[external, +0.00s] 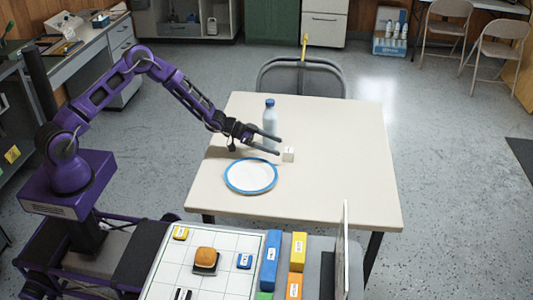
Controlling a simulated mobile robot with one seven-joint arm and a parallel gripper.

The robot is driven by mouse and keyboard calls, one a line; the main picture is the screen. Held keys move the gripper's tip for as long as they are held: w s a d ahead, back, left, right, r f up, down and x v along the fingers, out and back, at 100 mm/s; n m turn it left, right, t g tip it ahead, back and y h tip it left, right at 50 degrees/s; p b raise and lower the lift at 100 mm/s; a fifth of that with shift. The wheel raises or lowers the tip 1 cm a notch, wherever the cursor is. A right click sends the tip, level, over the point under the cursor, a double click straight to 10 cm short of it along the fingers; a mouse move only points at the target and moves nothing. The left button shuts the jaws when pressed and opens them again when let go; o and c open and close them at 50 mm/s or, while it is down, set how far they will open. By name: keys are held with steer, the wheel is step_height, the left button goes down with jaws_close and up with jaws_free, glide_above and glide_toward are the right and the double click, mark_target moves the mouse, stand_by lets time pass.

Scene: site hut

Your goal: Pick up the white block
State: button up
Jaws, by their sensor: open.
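The white block (288,154) is a small pale cube on the cream table (330,195), with a small dark mark on its top. My gripper (279,147) is open. Its two fingers reach out toward the block from the left, and their tips end just short of it in the picture. I cannot tell how high the fingers are above the table top. Nothing shows between the fingers.
A bottle with a blue cap (269,117) stands just behind my gripper. A blue-rimmed white plate (251,176) lies in front of it. A gridded board (215,250) with several small blocks is at the front. The table's right side is clear.

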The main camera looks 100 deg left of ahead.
mark_target(285, 149)
steer(key=x, duration=0.4)
steer(key=shift+w+f, duration=0.15)
steer(key=shift+w, duration=0.1)
jaws_close()
